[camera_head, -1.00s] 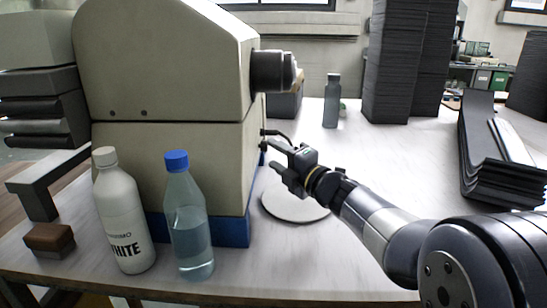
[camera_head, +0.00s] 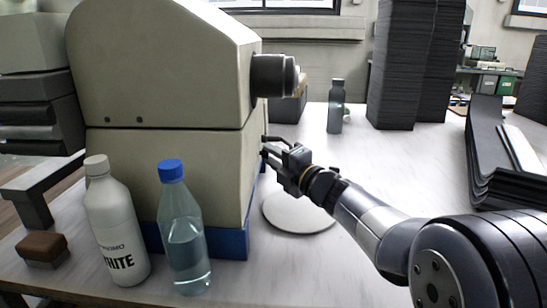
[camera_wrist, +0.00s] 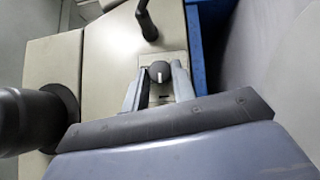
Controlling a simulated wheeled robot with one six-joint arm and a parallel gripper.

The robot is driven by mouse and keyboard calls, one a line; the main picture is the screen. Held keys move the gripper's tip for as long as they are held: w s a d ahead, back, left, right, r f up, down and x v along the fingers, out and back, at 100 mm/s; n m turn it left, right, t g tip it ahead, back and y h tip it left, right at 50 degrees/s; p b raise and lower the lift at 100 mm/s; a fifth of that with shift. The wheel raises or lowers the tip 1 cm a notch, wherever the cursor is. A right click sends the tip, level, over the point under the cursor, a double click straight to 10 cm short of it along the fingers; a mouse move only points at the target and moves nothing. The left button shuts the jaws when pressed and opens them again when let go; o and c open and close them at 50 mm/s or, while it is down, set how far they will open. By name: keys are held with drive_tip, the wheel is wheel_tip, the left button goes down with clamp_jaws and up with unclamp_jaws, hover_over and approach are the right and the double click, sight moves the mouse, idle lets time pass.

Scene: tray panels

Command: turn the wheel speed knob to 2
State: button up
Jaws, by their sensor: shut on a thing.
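The wheel speed knob (camera_wrist: 159,72) is a small dark knob with a white pointer line, on a pale plate on the machine's front face. In the wrist view my gripper (camera_wrist: 159,77) has one finger on each side of the knob and is shut on it. The pointer line runs nearly straight up and down in that view. Any numbers on the plate are too small to read. In the head view my gripper (camera_head: 268,153) is at the right side of the beige machine (camera_head: 160,65), and the knob is hidden there.
A black lever (camera_wrist: 147,22) sticks out of the machine above the knob in the wrist view. A dark cylinder (camera_head: 273,76) juts out higher up. A white bottle (camera_head: 117,232) and a clear bottle (camera_head: 184,240) stand before the machine. A round pale disc (camera_head: 297,214) lies below my gripper.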

drive_tip(key=shift+r+p, duration=0.25)
drive_tip(key=shift+p, duration=0.9)
drive_tip(key=m+g+h+p, duration=0.1)
drive_tip(key=m+g+p, duration=0.1)
drive_tip(key=p, duration=1)
drive_tip(key=r+m+g+h+p, duration=0.1)
drive_tip(key=m+g+p, duration=0.1)
drive_tip(key=p, duration=1)
drive_tip(key=m+g+h+p, duration=0.1)
drive_tip(key=m+g+p, duration=0.1)
drive_tip(key=p, duration=1)
drive_tip(key=shift+w+r+g+p, duration=0.25)
drive_tip(key=shift+g+p, duration=0.1)
drive_tip(key=shift+g, duration=0.25)
drive_tip(key=shift+f+m+h+p, duration=0.1)
drive_tip(key=shift+m+h+p, duration=0.25)
drive_tip(key=shift+p, duration=0.45)
drive_tip(key=shift+f+g+p, duration=0.2)
drive_tip(key=shift+g+p, duration=0.1)
drive_tip(key=shift+p, duration=0.3)
drive_tip(key=o, duration=1)
drive_tip(key=shift+w, duration=0.1)
